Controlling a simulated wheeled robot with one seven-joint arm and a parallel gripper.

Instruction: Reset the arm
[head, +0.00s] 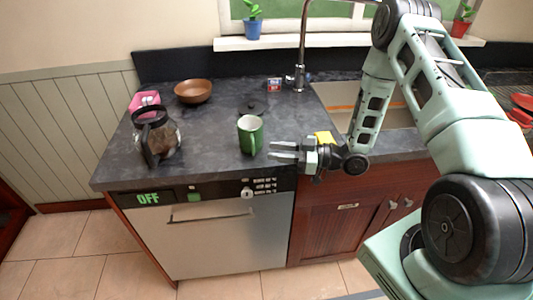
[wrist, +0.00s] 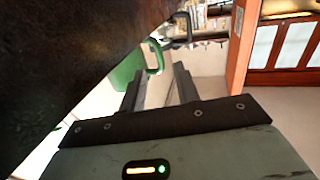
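My gripper (head: 275,151) is at the counter's front edge in the head view, just right of the green mug (head: 250,134). Its fingers point left. In the wrist view my gripper (wrist: 158,82) shows two dark fingers apart, with nothing held between them. The green mug (wrist: 124,72) and its handle show beyond the fingers, apart from them as far as I can tell. My arm reaches in from the right over the sink side.
The dark counter (head: 215,140) holds a glass pitcher (head: 158,140), a pink box (head: 146,103), a brown bowl (head: 193,91) and a yellow sponge (head: 325,138). A faucet (head: 301,50) stands by the sink (head: 395,118).

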